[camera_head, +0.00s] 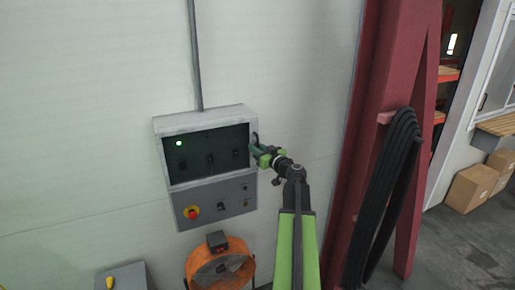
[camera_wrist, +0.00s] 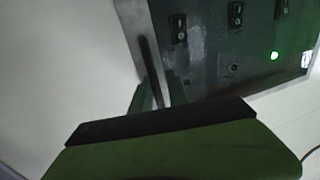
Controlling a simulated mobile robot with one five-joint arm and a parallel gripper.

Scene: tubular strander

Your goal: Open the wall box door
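The wall box (camera_head: 205,121) is a light grey box on the wall with a dark front panel, switches and a lit green lamp. Its front looks closed, with no visible gap. My gripper (camera_head: 256,152) is at the box's right edge, beside a dark curved handle (camera_head: 254,137). In the wrist view, a dark bar (camera_wrist: 149,68), apparently that handle, runs down between my two dark green fingertips (camera_wrist: 161,92). The fingers are close on either side of it. My gripper's body hides the bar's lower end, so I cannot tell whether they grip it.
A lower control panel (camera_head: 214,200) has a red emergency button on yellow. An orange fan (camera_head: 222,268) stands below. A red steel column (camera_head: 385,90) with hanging black hoses (camera_head: 385,200) is to the right. Cardboard boxes (camera_head: 470,188) lie farther right.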

